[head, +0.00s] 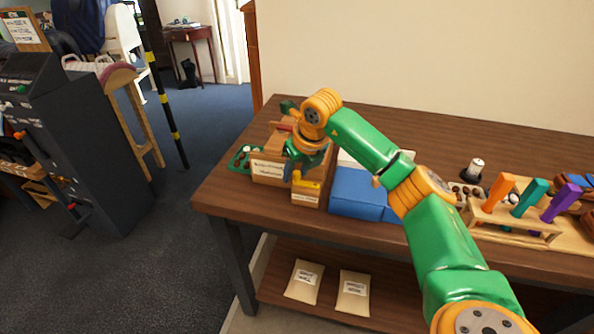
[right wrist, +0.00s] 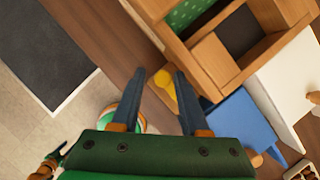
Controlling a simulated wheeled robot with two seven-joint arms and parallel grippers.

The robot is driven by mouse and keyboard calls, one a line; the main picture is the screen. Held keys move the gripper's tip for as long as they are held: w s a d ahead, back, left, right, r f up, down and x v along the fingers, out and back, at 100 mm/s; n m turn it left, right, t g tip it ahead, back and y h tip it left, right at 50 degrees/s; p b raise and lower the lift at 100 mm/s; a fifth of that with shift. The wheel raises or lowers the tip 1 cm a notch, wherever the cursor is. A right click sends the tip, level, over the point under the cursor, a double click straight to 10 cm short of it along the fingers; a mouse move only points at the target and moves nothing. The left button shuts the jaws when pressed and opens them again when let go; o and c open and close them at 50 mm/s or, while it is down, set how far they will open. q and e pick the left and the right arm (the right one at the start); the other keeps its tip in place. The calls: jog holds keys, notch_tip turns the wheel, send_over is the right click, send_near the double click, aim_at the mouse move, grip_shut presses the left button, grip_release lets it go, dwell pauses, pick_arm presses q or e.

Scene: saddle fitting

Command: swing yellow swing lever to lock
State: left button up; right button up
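The yellow swing lever (head: 309,186) sits at the front of a wooden fixture (head: 268,172) with paper labels, near the table's left end. My right gripper (head: 291,172) is over the fixture's front, beside the lever. In the right wrist view the lever (right wrist: 166,84) shows between the open blue fingers (right wrist: 161,73), closer to the right finger. Whether either finger touches it cannot be told. My arm hides part of the fixture in the head view. My left gripper is not in view.
A blue block (head: 357,196) stands just right of the fixture. A green tray (head: 241,158) lies at its left. Farther right is a wooden rack (head: 517,224) with orange, teal and purple handles. Two labelled packets (head: 353,294) lie on the lower shelf.

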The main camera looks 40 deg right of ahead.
jog(key=shift+d, duration=0.1)
dwell(0.6)
jog(key=n+b, duration=0.1)
jog(key=s+n+y+b, duration=0.1)
jog(key=n, duration=0.1)
jog(key=shift+a+f, duration=0.2)
jog(key=shift+f, duration=0.2)
jog(key=w+v, duration=0.1)
jog(key=v, duration=0.7)
jog(key=w+a+n+t+y, duration=0.1)
jog(key=w+a+n+y, duration=0.15)
jog(key=a+y, duration=1.3)
jog(key=s+a+r+m+t+y, duration=0.2)
jog(key=a+r+m+t, duration=0.4)
jog(key=a, duration=0.5)
jog(key=shift+s+a+r, duration=0.2)
jog(key=shift+s+r, duration=0.1)
jog(key=shift+r, duration=0.4)
jog(key=shift+m, duration=0.35)
